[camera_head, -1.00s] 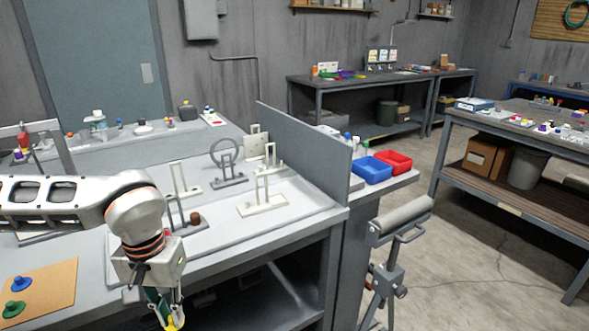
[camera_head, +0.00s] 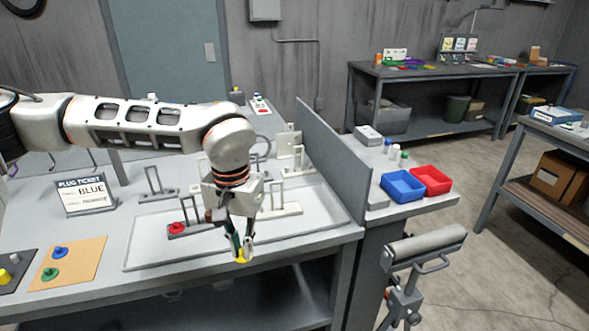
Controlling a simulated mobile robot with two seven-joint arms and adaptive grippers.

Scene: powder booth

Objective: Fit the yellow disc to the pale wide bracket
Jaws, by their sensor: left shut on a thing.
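My left gripper (camera_head: 240,250) points down near the front rim of the white tray, shut on the yellow disc (camera_head: 241,259). Only the disc's lower part shows between the fingers. Several upright brackets stand on and around the tray. A pale bracket with a wide base (camera_head: 287,209) stands behind and right of my gripper, partly hidden by it; the disc is apart from it. A dark grey bracket (camera_head: 160,193) stands at the left. Another dark base carries a red disc (camera_head: 178,228) just left of the gripper. My right gripper is not in view.
The shallow tray (camera_head: 135,258) fills the bench's middle, with a grey divider (camera_head: 335,160) on its right. Blue and red bins (camera_head: 402,186) stand beyond the divider.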

